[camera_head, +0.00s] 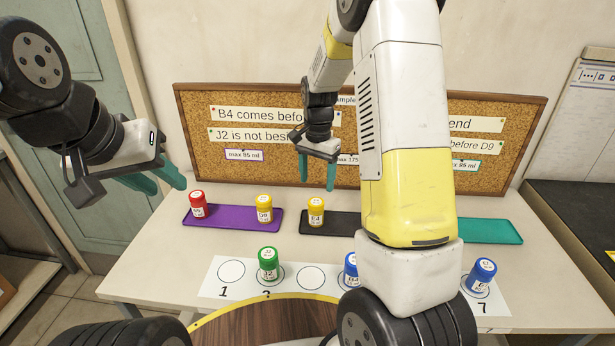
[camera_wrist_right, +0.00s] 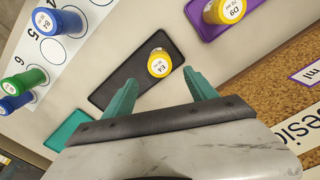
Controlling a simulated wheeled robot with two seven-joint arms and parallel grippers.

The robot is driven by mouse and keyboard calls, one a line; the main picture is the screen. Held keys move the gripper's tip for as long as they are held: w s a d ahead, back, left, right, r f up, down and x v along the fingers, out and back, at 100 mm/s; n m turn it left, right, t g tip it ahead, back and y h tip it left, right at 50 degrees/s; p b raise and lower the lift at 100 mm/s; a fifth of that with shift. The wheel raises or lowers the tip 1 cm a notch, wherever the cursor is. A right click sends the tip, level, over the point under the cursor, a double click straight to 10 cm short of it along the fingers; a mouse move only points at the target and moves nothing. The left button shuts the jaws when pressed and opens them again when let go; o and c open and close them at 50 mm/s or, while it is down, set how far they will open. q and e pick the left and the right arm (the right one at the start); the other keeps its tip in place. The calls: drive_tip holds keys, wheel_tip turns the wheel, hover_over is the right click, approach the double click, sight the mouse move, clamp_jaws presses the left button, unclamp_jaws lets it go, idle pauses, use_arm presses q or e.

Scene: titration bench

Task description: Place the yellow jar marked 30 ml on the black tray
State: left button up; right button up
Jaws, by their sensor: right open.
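A yellow jar (camera_head: 316,212) stands upright on the left end of the black tray (camera_head: 338,224); it also shows in the right wrist view (camera_wrist_right: 159,64), its label apparently reading E4. A second yellow jar (camera_head: 265,209) stands on the purple tray, labelled D9. The volume marks are too small to read, so I cannot tell which is 30 ml. My right gripper (camera_head: 317,184) is open and empty above the jar on the black tray, its fingers apart and clear of it. My left gripper (camera_head: 165,184) is open and empty at the upper left, away from the trays.
A red jar (camera_head: 198,206) stands on the purple tray (camera_head: 234,218). A teal tray (camera_head: 489,231) lies to the right. In front is a numbered strip (camera_head: 232,287) with a green jar (camera_head: 268,263) and blue jars (camera_head: 481,275). A cork board (camera_head: 262,165) stands behind. My right arm hides part of the table.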

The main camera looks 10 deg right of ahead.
drive_tip(key=s+a+r+n+t+y, duration=0.1)
drive_tip(key=s+r+n+t, duration=0.2)
drive_tip(key=s+r, duration=0.7)
drive_tip(key=s+a+r+n+t+y, duration=0.1)
drive_tip(key=s+r+n+t, duration=0.2)
drive_tip(key=s+r+n, duration=0.3)
drive_tip(key=s+r, duration=0.4)
drive_tip(key=s, duration=0.4)
drive_tip(key=shift+s+a, duration=0.15)
